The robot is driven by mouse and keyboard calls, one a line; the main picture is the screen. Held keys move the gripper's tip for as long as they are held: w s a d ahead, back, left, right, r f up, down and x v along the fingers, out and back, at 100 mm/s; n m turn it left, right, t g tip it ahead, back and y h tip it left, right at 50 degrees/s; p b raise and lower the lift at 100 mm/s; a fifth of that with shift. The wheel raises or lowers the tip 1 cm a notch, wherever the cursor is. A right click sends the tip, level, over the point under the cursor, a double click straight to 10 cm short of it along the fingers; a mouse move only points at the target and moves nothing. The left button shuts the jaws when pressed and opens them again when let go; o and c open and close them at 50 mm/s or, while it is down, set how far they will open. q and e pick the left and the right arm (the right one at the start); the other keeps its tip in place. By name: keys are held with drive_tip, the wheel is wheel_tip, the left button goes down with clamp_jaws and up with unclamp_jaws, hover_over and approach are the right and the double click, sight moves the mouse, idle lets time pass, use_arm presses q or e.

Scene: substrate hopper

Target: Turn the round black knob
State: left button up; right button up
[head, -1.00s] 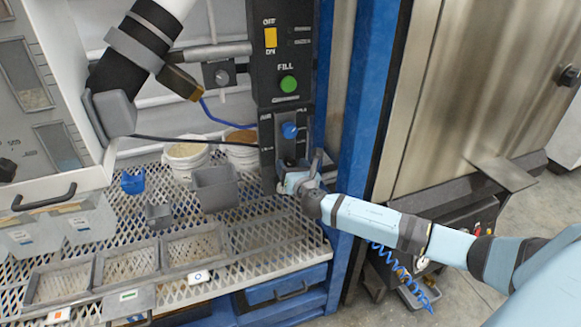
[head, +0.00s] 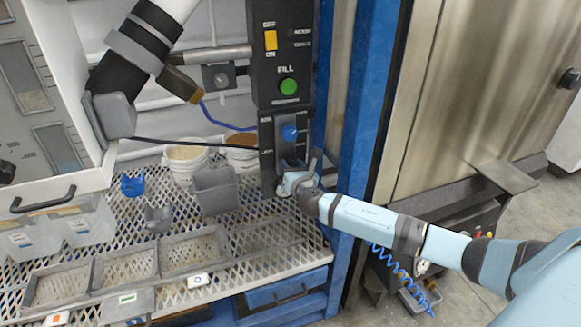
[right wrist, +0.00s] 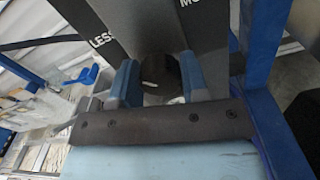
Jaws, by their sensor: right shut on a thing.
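The round black knob (right wrist: 158,70) shows in the right wrist view on a dark panel, with "LESS" printed to its left and a partly cut-off label to its right. My right gripper (right wrist: 156,80) has one blue finger on each side of the knob and is shut on it. In the head view my right gripper (head: 299,168) is at the lower end of the black control panel (head: 266,150), and it hides the knob there. My left gripper is not in view.
A blue post (head: 370,110) stands close on the right. A grey bin (head: 215,190) and buckets stand left on the mesh shelf.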

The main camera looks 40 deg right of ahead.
drive_tip(key=shift+m, duration=0.3)
drive_tip(key=m, duration=0.2)
drive_tip(key=shift+f+m, duration=0.1)
drive_tip(key=shift+m, duration=0.3)
drive_tip(key=m, duration=0.2)
drive_tip(key=shift+m+b, duration=0.4)
drive_tip(key=m, duration=0.2)
drive_tip(key=shift+m, duration=0.4)
drive_tip(key=shift+d+m, duration=0.1)
drive_tip(key=shift+m, duration=1.1)
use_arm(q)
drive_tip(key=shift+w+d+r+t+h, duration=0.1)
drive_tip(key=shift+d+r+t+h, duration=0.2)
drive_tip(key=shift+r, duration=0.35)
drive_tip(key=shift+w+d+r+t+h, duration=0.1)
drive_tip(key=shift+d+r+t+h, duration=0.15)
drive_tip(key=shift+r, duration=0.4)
use_arm(e)
drive_tip(key=shift+m, duration=1.5)
